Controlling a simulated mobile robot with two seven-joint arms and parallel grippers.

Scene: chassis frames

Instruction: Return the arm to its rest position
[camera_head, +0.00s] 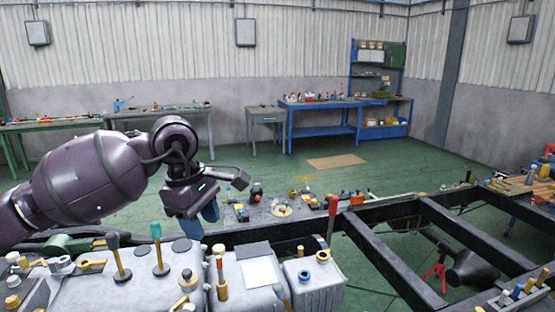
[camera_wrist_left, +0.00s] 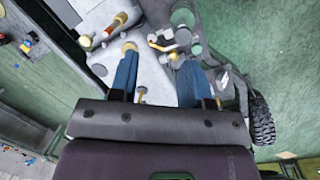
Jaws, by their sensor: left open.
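My left arm (camera_head: 85,185) comes in from the left in the head view, dark purple and bent, with its hand hanging over the chassis. My left gripper (camera_head: 207,212) points downward near the rear edge of the grey boxes. In the left wrist view the left gripper (camera_wrist_left: 158,82) shows two blue fingers spread apart. No held object shows between them. Below the fingers lie the grey box top and yellow fittings (camera_wrist_left: 165,42), and I cannot tell how far below. My right gripper is not in view.
The black chassis frame (camera_head: 390,262) extends right. Workbenches (camera_head: 322,103) line the far wall. Green floor (camera_head: 420,170) between is mostly clear.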

